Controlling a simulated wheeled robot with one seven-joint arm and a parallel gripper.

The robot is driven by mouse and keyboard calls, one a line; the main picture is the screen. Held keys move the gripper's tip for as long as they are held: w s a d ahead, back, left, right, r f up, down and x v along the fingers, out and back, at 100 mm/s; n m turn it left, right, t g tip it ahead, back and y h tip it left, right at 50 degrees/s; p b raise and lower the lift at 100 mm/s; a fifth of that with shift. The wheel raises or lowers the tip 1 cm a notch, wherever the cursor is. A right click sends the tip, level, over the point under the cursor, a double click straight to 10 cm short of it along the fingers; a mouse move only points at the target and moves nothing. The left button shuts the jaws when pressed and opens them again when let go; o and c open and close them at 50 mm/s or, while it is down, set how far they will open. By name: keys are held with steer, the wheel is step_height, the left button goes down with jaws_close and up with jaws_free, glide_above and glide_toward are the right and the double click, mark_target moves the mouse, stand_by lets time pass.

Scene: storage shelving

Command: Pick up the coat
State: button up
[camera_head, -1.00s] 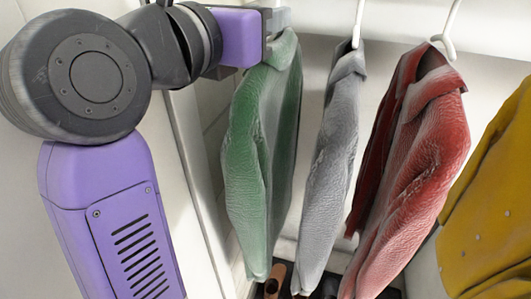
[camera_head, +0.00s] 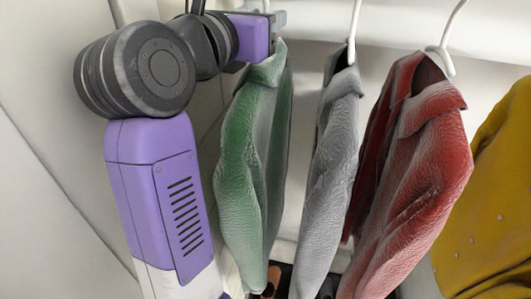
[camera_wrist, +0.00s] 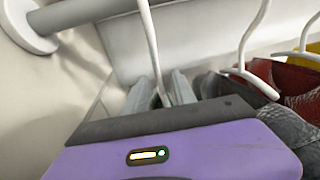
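The green coat (camera_head: 250,160) hangs at the left of the row in the head view. My gripper (camera_head: 279,18) is at the top of this coat, by its hanger. In the wrist view my gripper's two pale fingers (camera_wrist: 162,90) stand close together, with a white hanger hook (camera_wrist: 149,40) running down between them. They look shut on the hook, though the exact contact is hard to see. The green coat's body is hidden below my gripper in the wrist view.
A grey coat (camera_head: 335,160) hangs just right of the green one, then a red coat (camera_head: 425,160) and a yellow garment (camera_head: 495,200). A rail (camera_wrist: 95,12) meets the wall at the left in the wrist view. Shoes (camera_head: 273,282) lie below.

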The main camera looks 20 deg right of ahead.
steer(key=shift+w+d, duration=0.4)
steer(key=shift+d, duration=0.05)
steer(key=shift+c, duration=0.4)
jaws_close()
steer(key=shift+r, duration=0.1)
stand_by(0.6)
